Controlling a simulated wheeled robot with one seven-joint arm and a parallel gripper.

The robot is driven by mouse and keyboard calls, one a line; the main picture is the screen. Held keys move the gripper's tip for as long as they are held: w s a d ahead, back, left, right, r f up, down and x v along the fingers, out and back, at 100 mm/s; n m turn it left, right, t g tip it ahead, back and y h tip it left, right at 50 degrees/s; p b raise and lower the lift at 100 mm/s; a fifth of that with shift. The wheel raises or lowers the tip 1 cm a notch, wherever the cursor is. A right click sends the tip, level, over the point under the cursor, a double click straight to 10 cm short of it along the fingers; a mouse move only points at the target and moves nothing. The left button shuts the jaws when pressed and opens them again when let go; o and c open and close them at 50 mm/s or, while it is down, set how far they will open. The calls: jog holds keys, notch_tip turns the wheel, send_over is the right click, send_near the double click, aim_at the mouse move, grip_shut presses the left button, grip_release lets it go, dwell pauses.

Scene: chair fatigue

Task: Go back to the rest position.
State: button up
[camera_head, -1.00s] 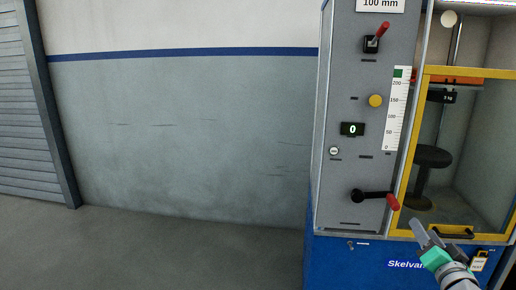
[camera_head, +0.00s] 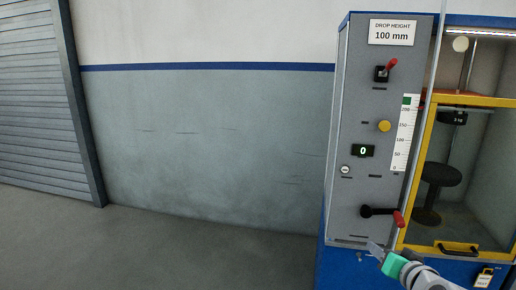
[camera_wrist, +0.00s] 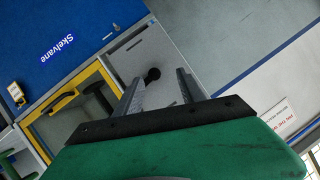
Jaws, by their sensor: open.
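My gripper (camera_head: 376,251) shows at the lower right of the head view, in front of the lower edge of the test machine's grey control panel (camera_head: 350,190). In the wrist view my gripper (camera_wrist: 160,90) has its two fingers apart, with nothing between them that it holds. The black lever with a red grip (camera_head: 398,218) is just above my gripper in the head view. The lever's round black hub also shows between the fingers in the wrist view (camera_wrist: 153,74). I cannot tell how far apart they are.
The yellow-framed door (camera_head: 416,190) closes off a chamber with a black stool (camera_head: 440,174) inside. The panel carries a red-tipped switch (camera_head: 383,72), a yellow knob (camera_head: 384,126) and a display reading 0 (camera_head: 363,151). The floor (camera_head: 190,255) to the left is clear.

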jog(key=s+a+r+n+g+y+p, duration=0.1)
jog(key=s+a+r+n+g+p, duration=0.15)
jog(key=a+r+p, duration=0.4)
jog(key=s+a+r+n+g+y+p, duration=0.1)
jog(key=s+a+r+n+g+p, duration=0.2)
jog(key=a+p, duration=0.55)
jog(key=s+a+r+g+p, duration=0.2)
jog(key=s+p, duration=0.1)
jog(key=s, duration=0.2)
jog(key=s+a+r+g+h+p, duration=0.1)
jog(key=s+a+r+g+p, duration=0.1)
jog(key=s, duration=0.3)
jog(key=shift+s+a+r+g+h+p, duration=0.35)
jog(key=shift+a+g, duration=0.2)
jog(key=shift+a, duration=0.3)
